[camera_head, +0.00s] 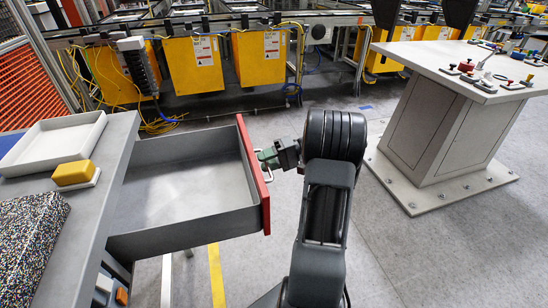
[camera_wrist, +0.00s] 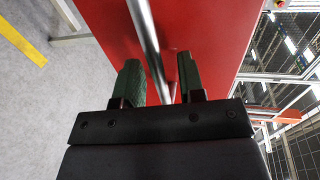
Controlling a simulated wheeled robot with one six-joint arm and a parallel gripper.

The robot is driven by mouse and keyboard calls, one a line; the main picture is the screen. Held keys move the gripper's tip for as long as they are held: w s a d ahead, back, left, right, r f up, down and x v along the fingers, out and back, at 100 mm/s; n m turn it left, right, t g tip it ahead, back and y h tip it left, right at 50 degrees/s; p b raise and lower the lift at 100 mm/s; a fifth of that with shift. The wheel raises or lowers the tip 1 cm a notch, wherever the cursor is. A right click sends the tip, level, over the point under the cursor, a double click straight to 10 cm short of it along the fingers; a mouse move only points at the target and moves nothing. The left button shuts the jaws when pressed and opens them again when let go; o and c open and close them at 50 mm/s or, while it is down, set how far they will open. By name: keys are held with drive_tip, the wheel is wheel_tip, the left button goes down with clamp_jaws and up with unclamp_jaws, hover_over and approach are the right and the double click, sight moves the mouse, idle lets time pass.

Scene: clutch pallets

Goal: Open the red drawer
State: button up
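The red drawer has a red front panel (camera_head: 254,175) and a grey inside; in the head view it stands well out from the grey workbench (camera_head: 125,140) and looks empty. Its metal bar handle (camera_wrist: 146,35) crosses the red front in the wrist view. My gripper (camera_head: 266,158) is at the handle, at the right side of the front. In the wrist view its two green fingers (camera_wrist: 160,75) stand either side of the bar, with red showing in a gap beside it. The fingers look apart, not clamped on the bar.
A white tray (camera_head: 55,140), a yellow block (camera_head: 73,173) and a speckled block (camera_head: 30,235) lie on the workbench. A grey pedestal table (camera_head: 440,120) stands to the right. Yellow bins (camera_head: 193,65) line the back. Open floor lies between drawer and pedestal.

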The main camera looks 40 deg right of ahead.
drive_tip(key=p+v, duration=0.2)
drive_tip(key=v, duration=1.1)
drive_tip(key=shift+d, duration=0.35)
drive_tip(key=shift+a+r, duration=0.1)
drive_tip(key=a+r+g+h+p, duration=0.55)
drive_tip(key=a+r+p, duration=0.5)
drive_tip(key=a, duration=0.65)
drive_tip(key=s+a+r+n+t+h+p, duration=0.3)
drive_tip(key=s+a+r+n+h+p, duration=0.1)
drive_tip(key=s+a+r+h+p, duration=0.5)
drive_tip(key=a+r+p, duration=0.1)
drive_tip(key=a+r, duration=0.1)
drive_tip(key=a, duration=0.1)
drive_tip(key=shift+a+r+t, duration=0.25)
drive_tip(key=shift+a+t, duration=0.1)
drive_tip(key=shift+s+a, duration=0.1)
